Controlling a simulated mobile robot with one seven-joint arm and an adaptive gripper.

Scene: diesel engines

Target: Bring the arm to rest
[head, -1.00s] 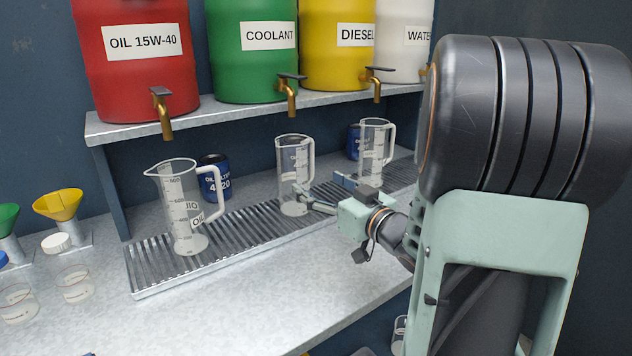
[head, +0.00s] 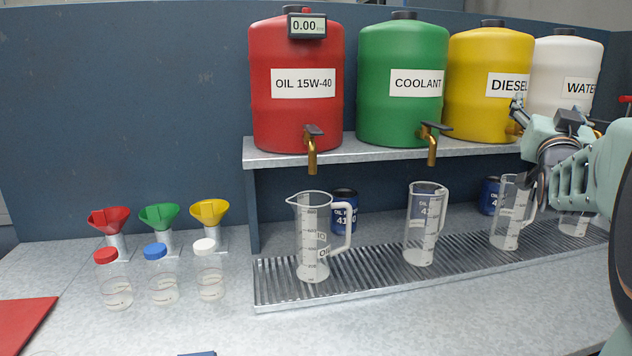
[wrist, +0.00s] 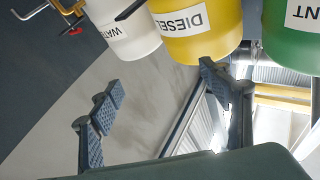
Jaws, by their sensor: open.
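My gripper (head: 518,112) is raised at the right of the head view, in front of the yellow diesel drum (head: 487,80). Its fingertips point up and left, near that drum's label in the picture. In the wrist view my gripper (wrist: 160,88) shows two dark fingers spread wide apart with nothing between them. The diesel drum also shows upside down above the fingers in the wrist view (wrist: 205,30). Part of my arm fills the right edge of the head view.
Clear jugs, including one under the oil tap (head: 313,240) and one under the coolant tap (head: 422,225), stand on the drip grating (head: 280,290). Drums line the shelf (head: 350,150). Funnels and capped small jars stand at left. The front counter is mostly clear.

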